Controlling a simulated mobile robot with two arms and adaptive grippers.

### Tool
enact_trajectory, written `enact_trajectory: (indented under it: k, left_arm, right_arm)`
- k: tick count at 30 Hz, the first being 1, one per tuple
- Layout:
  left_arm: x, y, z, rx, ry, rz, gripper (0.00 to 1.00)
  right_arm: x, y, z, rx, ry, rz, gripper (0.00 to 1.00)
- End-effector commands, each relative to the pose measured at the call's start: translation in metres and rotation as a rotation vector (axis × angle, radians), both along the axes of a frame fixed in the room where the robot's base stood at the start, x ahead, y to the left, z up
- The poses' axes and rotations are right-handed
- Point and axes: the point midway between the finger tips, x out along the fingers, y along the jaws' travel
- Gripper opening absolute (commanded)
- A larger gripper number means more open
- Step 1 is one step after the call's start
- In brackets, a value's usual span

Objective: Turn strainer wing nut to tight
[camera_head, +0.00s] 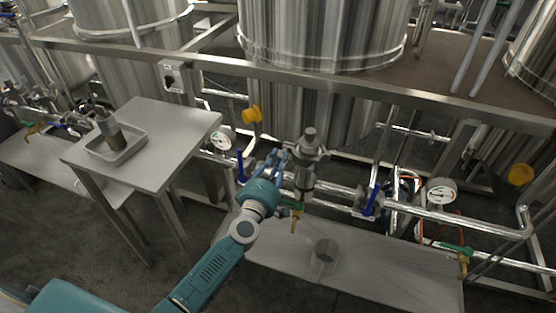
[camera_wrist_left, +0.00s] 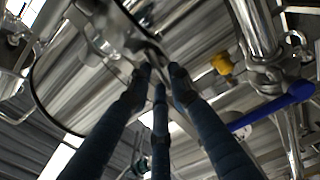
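The strainer (camera_head: 305,172) is an upright metal body with a round cap, set in the pipe run near the middle of the head view. My left gripper (camera_head: 284,157) reaches up to its left side, with the fingers close to the upper part. In the left wrist view, the three dark fingers (camera_wrist_left: 160,78) converge near a shiny metal fitting (camera_wrist_left: 108,38), with a small gap between the tips. The wing nut cannot be made out clearly. Whether the fingers touch or grip it cannot be told. My right gripper is not in view.
Blue-handled valves (camera_head: 370,203) sit on the pipes to either side. A side table (camera_head: 170,135) with a tray (camera_head: 131,145) is at left. Large tanks stand behind.

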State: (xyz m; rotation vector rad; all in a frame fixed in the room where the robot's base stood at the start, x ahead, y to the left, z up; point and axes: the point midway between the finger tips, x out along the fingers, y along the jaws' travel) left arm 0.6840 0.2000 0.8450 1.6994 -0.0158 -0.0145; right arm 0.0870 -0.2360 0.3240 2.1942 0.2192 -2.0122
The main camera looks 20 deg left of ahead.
Motion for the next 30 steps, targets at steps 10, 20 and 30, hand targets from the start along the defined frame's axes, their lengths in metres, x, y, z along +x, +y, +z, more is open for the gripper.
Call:
enact_trajectory:
  k: [10,20,30]
  left_arm:
    - [0.0,0.0,0.0,0.007,0.001,0.0,0.0]
    - [0.0,-0.001,0.003,0.141,-0.001,0.0,0.0]
    - [0.0,-0.003,0.005,0.443,-0.006,0.0,0.0]
  right_arm:
    - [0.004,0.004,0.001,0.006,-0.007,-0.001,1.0]
    - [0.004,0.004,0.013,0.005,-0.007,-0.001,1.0]
    - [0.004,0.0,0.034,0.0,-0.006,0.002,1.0]
